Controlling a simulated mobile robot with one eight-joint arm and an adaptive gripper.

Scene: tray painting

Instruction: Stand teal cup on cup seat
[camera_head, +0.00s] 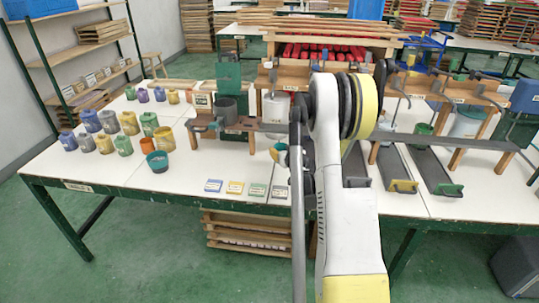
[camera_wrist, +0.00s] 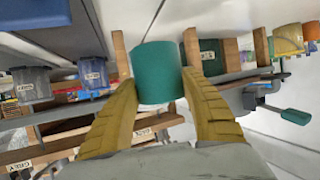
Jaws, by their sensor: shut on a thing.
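The teal cup (camera_wrist: 157,75) is between the two yellow fingers of my gripper (camera_wrist: 158,88) in the wrist view. The fingers are shut on its sides. In the head view a small teal piece of it (camera_head: 281,148) shows just left of my arm, in front of the wooden stands; the arm hides most of the gripper. I cannot pick out the cup seat with certainty, and my arm covers part of that area.
Several coloured jars stand at the left. Coloured cards (camera_head: 235,187) lie near the front edge. Grey troughs (camera_head: 391,165) lie right of my arm.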

